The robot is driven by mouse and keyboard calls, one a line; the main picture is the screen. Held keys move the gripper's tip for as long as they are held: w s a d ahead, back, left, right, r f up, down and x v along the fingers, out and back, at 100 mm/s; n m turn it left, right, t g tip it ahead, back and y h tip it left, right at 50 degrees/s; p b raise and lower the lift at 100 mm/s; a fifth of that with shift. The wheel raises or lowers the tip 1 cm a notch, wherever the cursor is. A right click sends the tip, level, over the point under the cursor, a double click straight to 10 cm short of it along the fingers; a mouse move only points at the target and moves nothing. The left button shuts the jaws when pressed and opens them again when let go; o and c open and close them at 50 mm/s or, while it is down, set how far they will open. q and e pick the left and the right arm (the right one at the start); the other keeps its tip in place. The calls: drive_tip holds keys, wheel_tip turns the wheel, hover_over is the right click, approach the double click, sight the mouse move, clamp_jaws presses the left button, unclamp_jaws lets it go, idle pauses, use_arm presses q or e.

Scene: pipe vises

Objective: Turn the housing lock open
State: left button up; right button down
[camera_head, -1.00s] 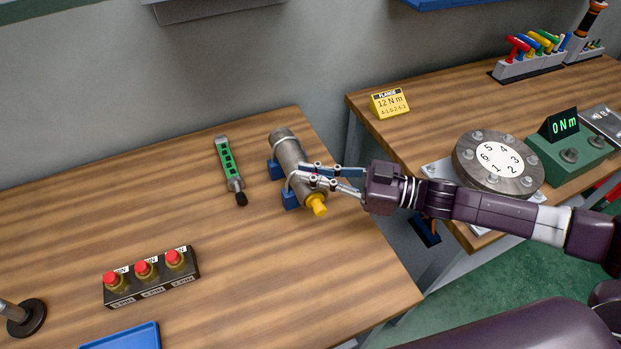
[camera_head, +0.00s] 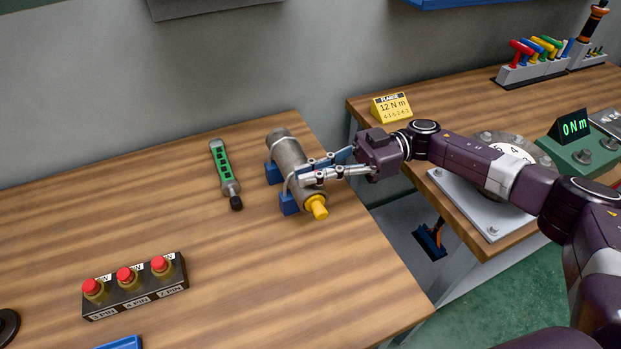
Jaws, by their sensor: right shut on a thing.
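The housing is a grey metal cylinder (camera_head: 288,152) lying on blue vise blocks (camera_head: 289,203) on the left wooden table. A yellow plug (camera_head: 317,206) sticks out of its near end. My right gripper (camera_head: 302,176) reaches in from the right. Its fingers are shut on the housing near its front end, and they cover part of it. The exact spot of contact between the fingertips is hard to see. My left gripper is not in view.
A green tool (camera_head: 223,170) with a black tip lies left of the housing. A black block with red-topped pins (camera_head: 135,287) stands at the front left. On the right table are a yellow 12 Nm sign (camera_head: 391,108), a round flange (camera_head: 543,158) and a green 0 Nm display (camera_head: 573,127).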

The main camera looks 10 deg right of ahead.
drive_tip(key=shift+r+g, duration=0.15)
drive_tip(key=shift+g, duration=0.15)
drive_tip(key=c, duration=2.1)
unclamp_jaws()
drive_tip(key=shift+d, duration=0.1)
drive_tip(key=v, duration=1.1)
drive_tip(key=shift+w+d, duration=0.1)
drive_tip(key=shift+d, duration=0.2)
drive_tip(key=shift+r, duration=0.1)
